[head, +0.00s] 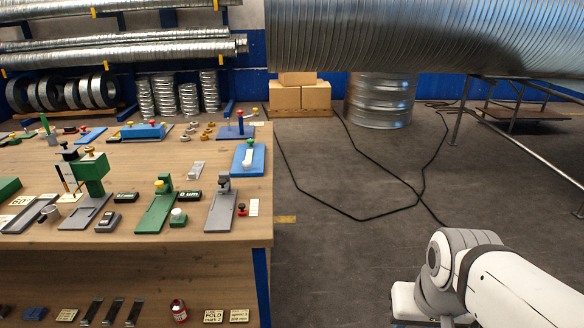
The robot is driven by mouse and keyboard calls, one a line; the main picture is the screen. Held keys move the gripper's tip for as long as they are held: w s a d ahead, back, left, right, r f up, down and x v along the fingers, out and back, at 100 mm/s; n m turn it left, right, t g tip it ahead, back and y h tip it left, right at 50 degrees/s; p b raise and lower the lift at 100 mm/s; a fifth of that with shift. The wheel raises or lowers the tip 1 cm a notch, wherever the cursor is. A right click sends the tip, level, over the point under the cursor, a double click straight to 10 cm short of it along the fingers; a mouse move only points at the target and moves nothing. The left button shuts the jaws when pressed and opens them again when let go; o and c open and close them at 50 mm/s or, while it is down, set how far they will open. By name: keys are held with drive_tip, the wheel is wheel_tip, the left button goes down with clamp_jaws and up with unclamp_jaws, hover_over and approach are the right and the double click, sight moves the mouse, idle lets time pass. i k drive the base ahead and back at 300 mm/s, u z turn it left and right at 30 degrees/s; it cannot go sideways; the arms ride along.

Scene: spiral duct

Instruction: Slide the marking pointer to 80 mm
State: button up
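I cannot tell for certain which piece is the marking pointer; any millimetre scale is too small to read. Several small fixtures stand on the wooden workbench (262,190). One is a green fixture with a yellow knob (160,202), near the bench's front. To its right is a grey fixture with an upright block (222,205). To its left stands a tall green fixture with a tan knob (91,180) on a grey base. Only part of my white arm shows, at the lower right, away from the bench. My gripper is not in view.
A blue block with a white lever (248,160) and a blue stand (235,131) sit at the bench's right. Small parts lie on a lower shelf (150,290). A black cable (350,216) lies on the floor. A large spiral duct (420,38) spans the back. Floor right of the bench is mostly clear.

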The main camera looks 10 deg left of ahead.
sight(242, 213)
drive_tip(key=u, duration=0.15)
drive_tip(key=i, duration=1.25)
drive_tip(key=u, duration=1.1)
drive_tip(key=i, duration=0.35)
drive_tip(key=u, duration=0.25)
